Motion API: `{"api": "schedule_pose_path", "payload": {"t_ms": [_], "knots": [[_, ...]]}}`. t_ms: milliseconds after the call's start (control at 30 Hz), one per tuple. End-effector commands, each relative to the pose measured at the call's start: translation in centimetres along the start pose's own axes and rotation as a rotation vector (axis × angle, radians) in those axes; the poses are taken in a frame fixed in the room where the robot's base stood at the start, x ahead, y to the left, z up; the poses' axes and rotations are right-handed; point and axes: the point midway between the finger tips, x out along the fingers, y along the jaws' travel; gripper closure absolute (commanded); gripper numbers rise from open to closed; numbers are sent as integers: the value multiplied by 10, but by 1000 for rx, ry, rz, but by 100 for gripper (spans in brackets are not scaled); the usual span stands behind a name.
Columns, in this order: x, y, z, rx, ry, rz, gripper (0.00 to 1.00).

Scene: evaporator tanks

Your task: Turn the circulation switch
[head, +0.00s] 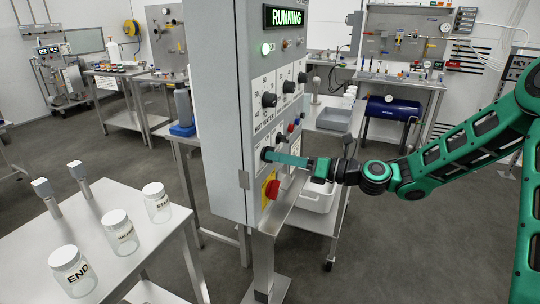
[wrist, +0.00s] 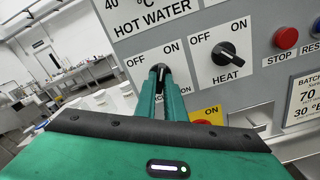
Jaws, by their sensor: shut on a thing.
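The control cabinet (head: 223,110) stands in the middle of the head view, with its panel facing right. My gripper (head: 272,155) reaches in from the right and touches the lower left part of the panel. In the wrist view my gripper (wrist: 162,92) is shut on a black knob (wrist: 160,74) between OFF and ON marks. The knob's white line points roughly up. Its name label is hidden behind the fingers.
A display (head: 285,17) reads RUNNING, above a lit green lamp (head: 266,48). A red emergency stop (head: 271,188) on yellow sits just below my gripper. The red STOP button (wrist: 286,38) is right of HEAT. A table (head: 150,235) with labelled jars stands at the left.

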Motion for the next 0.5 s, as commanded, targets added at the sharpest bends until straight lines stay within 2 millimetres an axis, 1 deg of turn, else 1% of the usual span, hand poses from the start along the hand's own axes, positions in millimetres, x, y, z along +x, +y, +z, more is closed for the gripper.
{"api": "schedule_pose_path", "payload": {"t_ms": [33, 233, 500], "knots": [[0, 1, -4, 26, 8, 1, 100], [0, 1, -4, 161, 8, 1, 100], [0, 1, -4, 175, 8, 1, 100]]}}
